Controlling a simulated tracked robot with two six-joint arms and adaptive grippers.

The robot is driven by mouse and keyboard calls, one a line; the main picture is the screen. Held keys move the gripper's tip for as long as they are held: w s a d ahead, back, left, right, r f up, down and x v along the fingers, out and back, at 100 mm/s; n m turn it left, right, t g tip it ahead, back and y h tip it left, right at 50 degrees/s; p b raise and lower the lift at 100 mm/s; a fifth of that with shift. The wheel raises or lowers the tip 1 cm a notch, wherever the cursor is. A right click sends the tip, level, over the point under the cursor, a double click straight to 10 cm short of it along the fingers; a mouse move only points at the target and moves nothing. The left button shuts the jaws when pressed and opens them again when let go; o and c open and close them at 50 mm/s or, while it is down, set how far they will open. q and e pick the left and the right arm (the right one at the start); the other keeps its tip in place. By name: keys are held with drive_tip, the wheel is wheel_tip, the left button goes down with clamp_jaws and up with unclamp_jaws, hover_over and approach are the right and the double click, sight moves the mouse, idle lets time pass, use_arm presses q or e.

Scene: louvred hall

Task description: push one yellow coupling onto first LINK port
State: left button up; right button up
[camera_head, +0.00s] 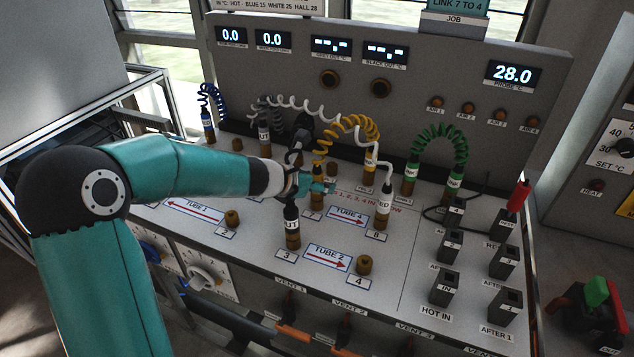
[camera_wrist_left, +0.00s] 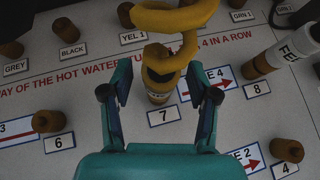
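The job sign (camera_head: 456,5) reads LINK 7 TO 4. A yellow coupling (camera_wrist_left: 160,80) with a coiled yellow hose stands upright at port 7 in the left wrist view, its lower end directly behind the number 7 label (camera_wrist_left: 163,116). Its coil hides part of it. My left gripper (camera_wrist_left: 160,72) is open, one finger on each side of this coupling, with gaps visible. In the head view, my left gripper (camera_head: 312,187) partly covers that spot. The other yellow coupling (camera_head: 370,166) stands upright farther back. Port 4 (camera_head: 364,265) is a bare brass stub. My right gripper is not in view.
A black OUT coupling (camera_head: 292,225) stands at port 3, close in front of my left gripper. A white FEED coupling (camera_head: 382,207) stands at port 8. Green couplings (camera_head: 411,175) and several black valve blocks (camera_head: 445,288) are farther right. Port 6 (camera_wrist_left: 47,121) is bare.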

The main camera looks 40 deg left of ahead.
use_arm(q)
drive_tip(key=s+r+p, duration=0.3)
drive_tip(key=r+p, duration=0.2)
drive_tip(key=r, duration=0.1)
drive_tip(key=shift+s, duration=0.15)
drive_tip(key=shift+r, duration=0.15)
idle(0.3)
drive_tip(key=v, duration=1.1)
drive_tip(key=shift+s+r, duration=0.2)
drive_tip(key=shift+s, duration=0.15)
